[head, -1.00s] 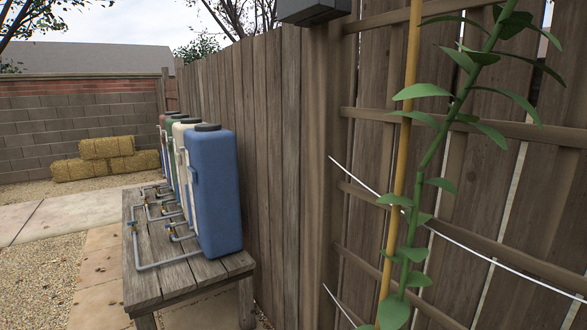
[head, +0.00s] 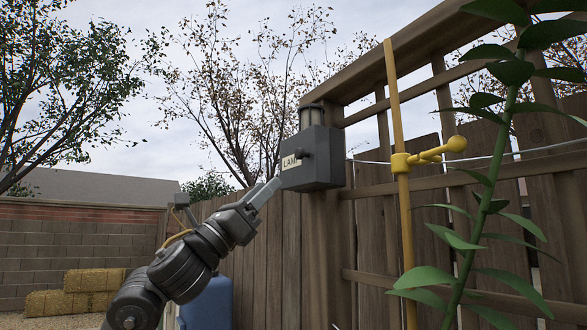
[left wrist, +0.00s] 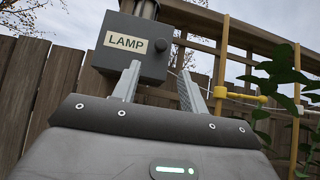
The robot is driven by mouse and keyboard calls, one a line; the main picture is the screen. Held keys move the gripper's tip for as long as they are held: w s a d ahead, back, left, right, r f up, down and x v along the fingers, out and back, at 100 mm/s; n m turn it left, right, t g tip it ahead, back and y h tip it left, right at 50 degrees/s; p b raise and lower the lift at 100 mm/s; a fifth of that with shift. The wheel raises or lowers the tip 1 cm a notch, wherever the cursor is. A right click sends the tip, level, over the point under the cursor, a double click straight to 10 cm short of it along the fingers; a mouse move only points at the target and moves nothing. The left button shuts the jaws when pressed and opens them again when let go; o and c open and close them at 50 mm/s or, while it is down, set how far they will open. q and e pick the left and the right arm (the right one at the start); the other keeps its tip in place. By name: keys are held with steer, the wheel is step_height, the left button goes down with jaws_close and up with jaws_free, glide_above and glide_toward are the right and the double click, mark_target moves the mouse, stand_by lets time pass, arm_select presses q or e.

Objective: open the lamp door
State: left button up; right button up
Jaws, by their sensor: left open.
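The lamp box (head: 322,172) is a grey box with a lamp on top, mounted on a fence post. Its front door carries a label reading LAMP (head: 291,161) and a dark round knob (head: 302,152). In the left wrist view the door (left wrist: 118,62) looks closed, with the knob (left wrist: 159,45) at its right side. My left gripper (head: 266,190) is raised just below and left of the box. In the left wrist view its two fingers (left wrist: 160,88) are apart and empty, below the knob. Whether a finger touches the box I cannot tell. My right gripper is out of view.
A yellow pole with a clamp (head: 402,163) and a leafy plant (head: 487,190) stand right of the box, before the wooden trellis fence (head: 440,269). A blue tank (head: 208,305) is below my left arm. Open air lies left of the box.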

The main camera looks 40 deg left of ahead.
mark_target(297, 155)
arm_select(q)
steer(key=p+x, duration=0.3)
steer(key=x, duration=0.1)
steer(key=p+x, duration=0.3)
steer(key=x, duration=0.2)
steer(key=shift+d+r, duration=0.15)
steer(key=shift+r, duration=0.25)
steer(key=shift+w+d+r+p, duration=0.1)
steer(key=shift+w+r+p, duration=0.25)
steer(key=shift+w, duration=0.2)
steer(key=shift+c, duration=0.9)
jaws_close()
